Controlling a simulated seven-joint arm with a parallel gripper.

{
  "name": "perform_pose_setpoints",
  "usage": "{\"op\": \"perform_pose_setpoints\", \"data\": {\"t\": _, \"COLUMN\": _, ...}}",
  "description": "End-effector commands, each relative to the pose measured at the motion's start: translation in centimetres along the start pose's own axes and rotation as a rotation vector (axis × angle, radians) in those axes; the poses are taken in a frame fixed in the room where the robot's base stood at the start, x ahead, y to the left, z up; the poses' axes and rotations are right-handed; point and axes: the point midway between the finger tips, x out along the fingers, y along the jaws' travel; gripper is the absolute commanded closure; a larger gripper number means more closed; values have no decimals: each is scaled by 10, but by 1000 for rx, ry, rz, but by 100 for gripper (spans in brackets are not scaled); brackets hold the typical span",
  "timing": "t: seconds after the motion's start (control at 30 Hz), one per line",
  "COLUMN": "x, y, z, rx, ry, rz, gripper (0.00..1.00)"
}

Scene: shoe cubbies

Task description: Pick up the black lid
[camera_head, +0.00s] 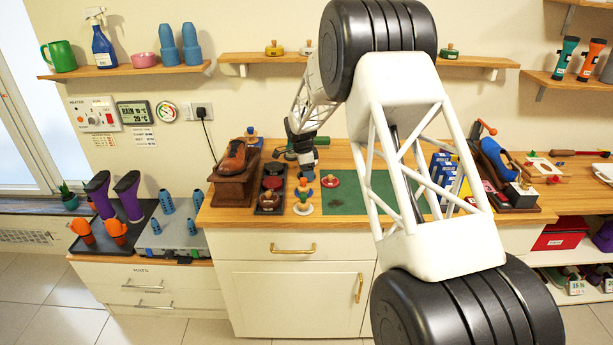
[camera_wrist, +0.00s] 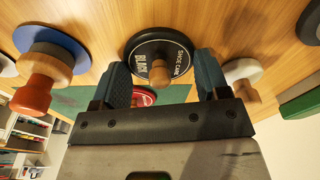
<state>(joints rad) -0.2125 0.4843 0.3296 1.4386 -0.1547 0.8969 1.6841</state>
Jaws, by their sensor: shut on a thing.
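The black lid (camera_wrist: 158,50) is a round disc with white lettering and a wooden knob. In the head view my gripper (camera_head: 307,175) points down at the worktop among small knobbed lids, left of the green mat. There the black lid is too small and covered to make out clearly. I cannot tell whether it is clear of the wood.
Around it are a blue lid with an orange knob (camera_wrist: 45,60), a red lid (camera_wrist: 143,96) and a pale lid (camera_wrist: 243,72). A dark tray of tins (camera_head: 270,188) and a brown shoe on a block (camera_head: 233,160) stand left. The green mat (camera_head: 345,198) has bare space.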

Motion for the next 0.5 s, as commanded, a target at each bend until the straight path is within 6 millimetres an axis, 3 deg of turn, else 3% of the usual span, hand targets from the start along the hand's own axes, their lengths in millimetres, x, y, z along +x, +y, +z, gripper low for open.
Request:
{"op": "perform_pose_setpoints", "data": {"t": 0.27, "x": -2, "y": 0, "z": 0, "rx": 0, "ry": 0, "rz": -1, "gripper": 54}}
{"op": "perform_pose_setpoints", "data": {"t": 0.5, "x": -17, "y": 0, "z": -2, "rx": 0, "ry": 0, "rz": -1, "gripper": 54}}
